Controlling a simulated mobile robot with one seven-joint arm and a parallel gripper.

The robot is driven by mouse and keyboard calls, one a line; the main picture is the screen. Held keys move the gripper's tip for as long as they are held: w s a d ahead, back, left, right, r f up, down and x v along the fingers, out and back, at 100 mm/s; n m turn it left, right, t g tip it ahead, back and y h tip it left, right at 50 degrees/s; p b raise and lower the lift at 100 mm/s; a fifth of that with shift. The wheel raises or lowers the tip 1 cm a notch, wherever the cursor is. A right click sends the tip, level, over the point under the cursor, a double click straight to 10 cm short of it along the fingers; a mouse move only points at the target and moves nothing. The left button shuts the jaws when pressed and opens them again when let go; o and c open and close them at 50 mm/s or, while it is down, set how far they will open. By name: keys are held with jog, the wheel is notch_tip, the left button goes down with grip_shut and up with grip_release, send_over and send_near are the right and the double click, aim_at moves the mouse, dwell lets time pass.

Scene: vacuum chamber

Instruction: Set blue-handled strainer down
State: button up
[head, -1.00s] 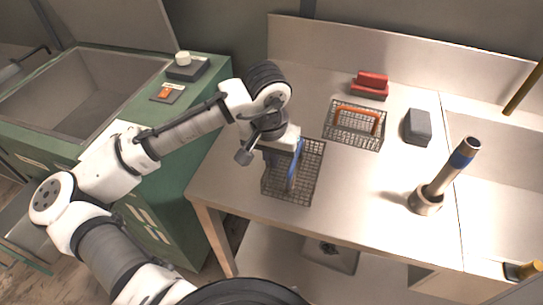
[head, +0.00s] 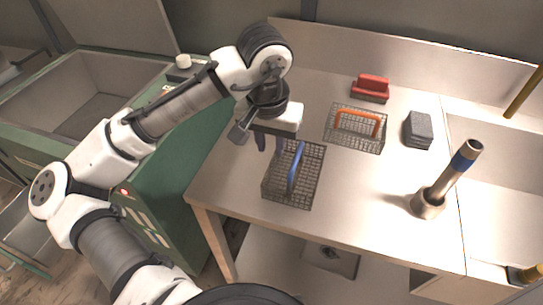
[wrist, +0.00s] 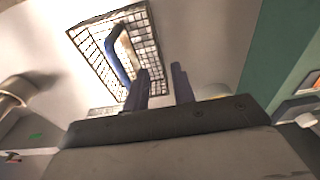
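The blue-handled strainer (head: 291,192) is a dark wire-mesh basket standing on the steel table, left of the orange-handled one. Its blue handle (head: 296,167) arches over it. In the wrist view the strainer (wrist: 92,42) lies at upper left, with its blue handle (wrist: 117,62) clear of the fingers. My gripper (head: 270,145) is at the strainer's back left, above the table. Its two fingers stand apart with nothing between them in the wrist view (wrist: 167,84).
An orange-handled strainer (head: 357,133) sits to the right on the steel table (head: 370,200). Behind it is a red block (head: 371,87). A grey block (head: 418,130) and a metal cylinder with a blue band (head: 447,180) stand further right. A green cabinet (head: 165,190) is at left.

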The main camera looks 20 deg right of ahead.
jog(key=shift+s+a+r, duration=0.1)
jog(key=shift+s+r, duration=0.05)
jog(key=shift+r, duration=1.25)
jog(key=shift+s+a+r, duration=0.1)
jog(key=shift+s+r, duration=0.05)
jog(key=shift+r, duration=1.2)
jog(key=shift+d, duration=0.1)
